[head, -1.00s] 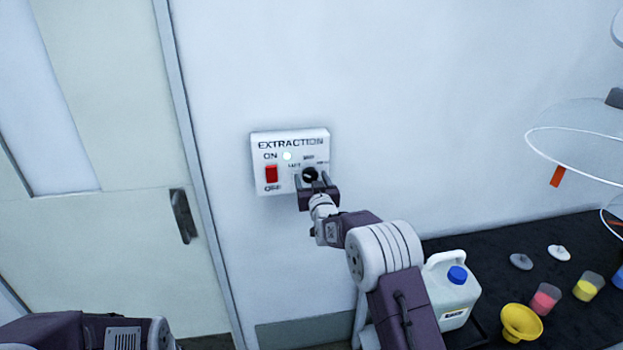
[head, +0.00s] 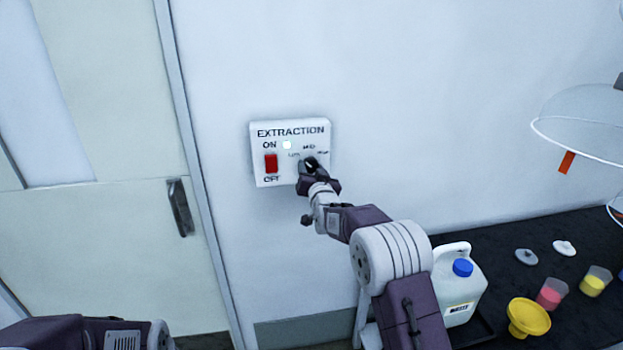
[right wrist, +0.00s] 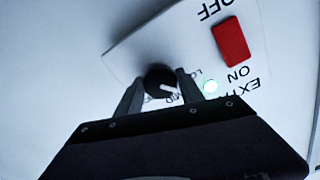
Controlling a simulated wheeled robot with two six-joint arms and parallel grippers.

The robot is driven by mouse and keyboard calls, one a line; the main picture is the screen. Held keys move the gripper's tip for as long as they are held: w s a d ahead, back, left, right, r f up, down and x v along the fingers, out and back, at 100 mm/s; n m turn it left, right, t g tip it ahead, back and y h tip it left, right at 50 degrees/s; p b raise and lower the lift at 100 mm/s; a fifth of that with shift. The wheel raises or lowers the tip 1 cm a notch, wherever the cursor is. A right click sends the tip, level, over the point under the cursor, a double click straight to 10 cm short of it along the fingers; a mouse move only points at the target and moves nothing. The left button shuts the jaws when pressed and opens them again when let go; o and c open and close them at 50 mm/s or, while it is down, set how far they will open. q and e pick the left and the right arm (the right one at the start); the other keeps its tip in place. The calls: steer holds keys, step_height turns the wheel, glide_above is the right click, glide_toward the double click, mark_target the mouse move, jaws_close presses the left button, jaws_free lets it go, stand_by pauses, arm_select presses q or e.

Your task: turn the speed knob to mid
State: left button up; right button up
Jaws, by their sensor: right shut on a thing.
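The white EXTRACTION box (head: 291,179) is fixed to the wall and carries a black round speed knob (head: 311,163) at its lower right. LOW, MID and a third label surround the knob. My right gripper (head: 312,175) is shut on the knob. In the right wrist view the knob (right wrist: 157,80) sits between the two fingers (right wrist: 158,88). Its white pointer faces a partly hidden label that looks like MID. I cannot tell whether it lines up exactly. My left gripper is not in view; part of my left arm shows at the bottom left.
A red ON/OFF switch (head: 271,163) and a lit indicator (head: 287,145) are left of the knob. A door with a handle (head: 180,207) is at left. A waste jug (head: 462,290), yellow funnel (head: 528,318) and cups stand on the dark bench at right.

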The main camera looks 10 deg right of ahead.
steer(key=m+b, duration=0.4)
steer(key=shift+f+b, duration=0.15)
steer(key=shift+b, duration=0.15)
steer(key=shift+r+m+b, duration=0.2)
steer(key=shift+m+b, duration=1.35)
steer(key=shift+m, duration=0.45)
steer(key=shift+c, duration=0.2)
steer(key=o, duration=1.4)
steer(key=shift+s, duration=0.1)
